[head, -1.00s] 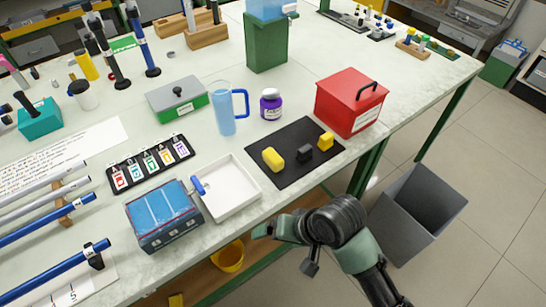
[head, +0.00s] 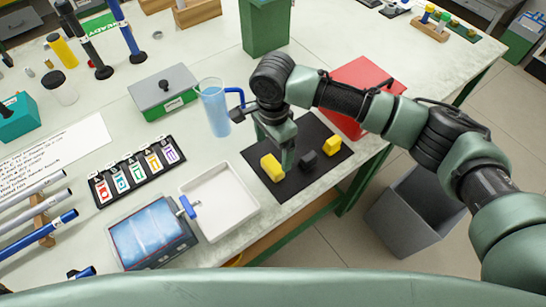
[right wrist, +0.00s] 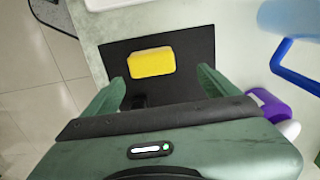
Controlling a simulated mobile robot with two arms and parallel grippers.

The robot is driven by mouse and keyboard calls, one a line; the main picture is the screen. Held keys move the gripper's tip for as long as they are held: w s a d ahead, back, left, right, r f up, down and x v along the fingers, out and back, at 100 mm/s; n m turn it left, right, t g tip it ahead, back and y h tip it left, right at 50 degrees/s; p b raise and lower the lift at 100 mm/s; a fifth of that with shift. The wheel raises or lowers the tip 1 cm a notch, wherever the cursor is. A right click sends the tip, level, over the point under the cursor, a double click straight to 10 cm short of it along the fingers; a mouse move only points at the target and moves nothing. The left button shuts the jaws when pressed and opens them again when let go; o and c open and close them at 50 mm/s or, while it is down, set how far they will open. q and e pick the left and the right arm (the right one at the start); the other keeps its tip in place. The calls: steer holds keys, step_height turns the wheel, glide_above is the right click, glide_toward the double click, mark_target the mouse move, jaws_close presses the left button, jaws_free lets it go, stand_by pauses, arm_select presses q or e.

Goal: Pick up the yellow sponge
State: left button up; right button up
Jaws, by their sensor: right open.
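The yellow sponge (head: 271,167) lies on the black mat (head: 312,177) near its left corner. In the right wrist view the sponge (right wrist: 151,62) lies just beyond my fingertips, roughly between their lines. My right gripper (head: 287,160) points down over the mat, beside the sponge; in the wrist view its two fingers (right wrist: 161,84) are spread with nothing held. A dark block (head: 309,159) and a second yellow block (head: 332,145) lie further right on the mat. In the wrist view a dark shape shows near the left finger. My left gripper is out of view.
A white tray (head: 235,212) stands left of the mat, a blue pitcher (head: 214,108) behind it. A red box (head: 357,76) is partly hidden behind my right arm. A purple bottle (right wrist: 268,104) shows in the wrist view. A grey bin (head: 408,217) stands on the floor.

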mark_target(273, 164)
steer(key=shift+s+f, duration=0.75)
steer(key=shift+s, duration=0.1)
steer(key=shift+s+f+p, duration=0.1)
steer(key=shift+f+p, duration=0.4)
steer(key=shift+f, duration=0.25)
steer(key=shift+w+f, duration=0.2)
steer(key=shift+f, duration=1.3)
steer(key=shift+a, duration=0.1)
steer(key=c, duration=1.4)
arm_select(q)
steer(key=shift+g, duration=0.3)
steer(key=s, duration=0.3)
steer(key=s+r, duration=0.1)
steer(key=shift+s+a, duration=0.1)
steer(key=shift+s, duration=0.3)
arm_select(e)
steer(key=shift+r, duration=0.15)
steer(key=shift+r, duration=0.55)
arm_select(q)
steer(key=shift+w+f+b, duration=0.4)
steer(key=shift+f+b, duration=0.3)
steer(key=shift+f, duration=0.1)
arm_select(e)
step_height(273, 164, up, 19)
steer(key=shift+f, duration=0.15)
